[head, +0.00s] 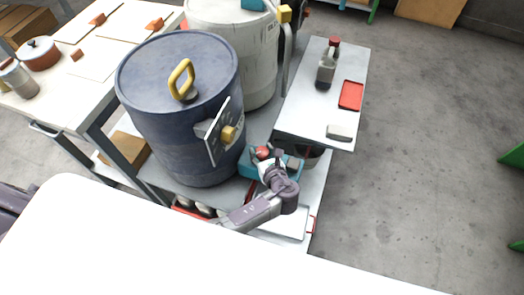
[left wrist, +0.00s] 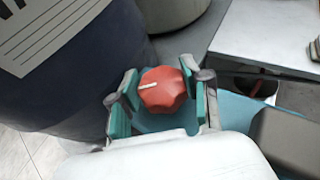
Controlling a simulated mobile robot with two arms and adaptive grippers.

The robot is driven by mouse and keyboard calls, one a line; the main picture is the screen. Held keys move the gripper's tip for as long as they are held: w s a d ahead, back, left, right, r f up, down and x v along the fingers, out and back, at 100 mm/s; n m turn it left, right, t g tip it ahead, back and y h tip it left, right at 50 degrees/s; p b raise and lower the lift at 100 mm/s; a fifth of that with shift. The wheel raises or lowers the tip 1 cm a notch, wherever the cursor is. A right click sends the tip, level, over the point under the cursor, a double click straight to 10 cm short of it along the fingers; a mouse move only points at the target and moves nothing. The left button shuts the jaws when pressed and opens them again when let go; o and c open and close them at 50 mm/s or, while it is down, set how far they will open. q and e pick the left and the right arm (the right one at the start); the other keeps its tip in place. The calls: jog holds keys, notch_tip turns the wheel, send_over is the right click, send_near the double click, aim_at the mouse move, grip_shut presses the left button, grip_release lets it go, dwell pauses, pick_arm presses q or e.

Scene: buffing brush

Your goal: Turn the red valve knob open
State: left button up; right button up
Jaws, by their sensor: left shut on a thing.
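The red valve knob (head: 262,153) sits on a teal base (head: 250,164) beside the large dark blue drum. In the left wrist view the knob (left wrist: 163,90) is faceted and has a pale pointer line on its top. My left gripper (head: 265,160) is at the knob. In the left wrist view the teal-padded fingers of my left gripper (left wrist: 160,95) stand on both sides of the knob and are shut on it. The knob's underside is hidden. My right gripper is not in view.
The dark blue drum (head: 180,115) with a yellow handle stands close to the left of the knob. A pale drum (head: 235,60) stands behind. A grey side shelf (head: 300,112) holds a bottle (head: 326,70) and a red tray (head: 351,95). Open floor lies right.

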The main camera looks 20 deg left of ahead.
aim_at(262, 152)
pick_arm(q)
jog(key=shift+n+g+y+b, duration=0.4)
jog(key=shift+n+g+y, duration=0.6)
jog(key=shift+n+y, duration=0.25)
jog(key=shift+n, duration=0.25)
jog(key=o, duration=1.2)
notch_tip(262, 152, up, 10)
jog(key=shift+r, duration=0.1)
